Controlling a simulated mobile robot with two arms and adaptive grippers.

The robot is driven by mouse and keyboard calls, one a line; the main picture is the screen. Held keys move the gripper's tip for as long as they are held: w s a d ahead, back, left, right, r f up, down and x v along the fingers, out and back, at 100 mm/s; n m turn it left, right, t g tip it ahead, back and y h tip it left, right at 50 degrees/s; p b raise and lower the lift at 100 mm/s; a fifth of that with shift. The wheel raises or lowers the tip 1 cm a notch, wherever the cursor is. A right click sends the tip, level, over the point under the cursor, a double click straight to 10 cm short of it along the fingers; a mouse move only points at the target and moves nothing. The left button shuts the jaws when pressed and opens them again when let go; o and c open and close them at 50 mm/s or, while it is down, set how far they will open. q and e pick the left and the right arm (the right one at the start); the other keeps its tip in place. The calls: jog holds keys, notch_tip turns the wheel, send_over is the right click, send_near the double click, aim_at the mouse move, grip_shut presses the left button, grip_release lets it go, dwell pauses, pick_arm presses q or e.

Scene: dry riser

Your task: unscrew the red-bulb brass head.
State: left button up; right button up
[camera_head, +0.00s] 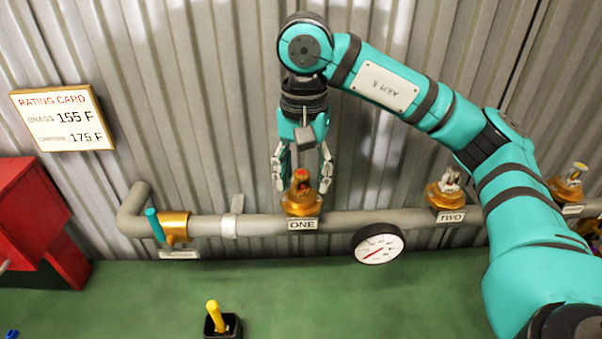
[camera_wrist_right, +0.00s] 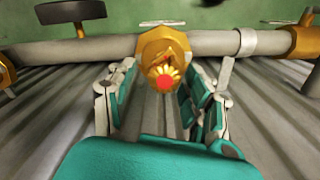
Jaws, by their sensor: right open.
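The red-bulb brass head (camera_head: 301,181) sits upright on the grey pipe above the plate marked ONE (camera_head: 303,224). It also shows in the right wrist view (camera_wrist_right: 163,75), with its red tip facing the camera. My right gripper (camera_head: 304,178) points down at it, open, with one finger on each side of the head's upper part. In the right wrist view the gripper's fingers (camera_wrist_right: 160,100) stand apart on either side of the head; I cannot tell whether they touch it. My left gripper is not in view.
A second head (camera_head: 450,188) stands at TWO, and a third (camera_head: 567,183) stands farther right. A dial gauge (camera_head: 379,243) hangs below the pipe (camera_head: 340,222). A teal-handled valve (camera_head: 173,228), a red box (camera_head: 35,215), a rating card (camera_head: 62,118) and a yellow-handled item (camera_head: 214,316) are to the left.

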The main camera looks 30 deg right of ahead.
jog(key=m, duration=0.6)
jog(key=shift+s+d, duration=0.15)
jog(key=shift+s, duration=0.15)
grip_shut()
jog(key=n, duration=0.4)
jog(key=shift+w, duration=0.25)
jog(key=shift+n, duration=0.8)
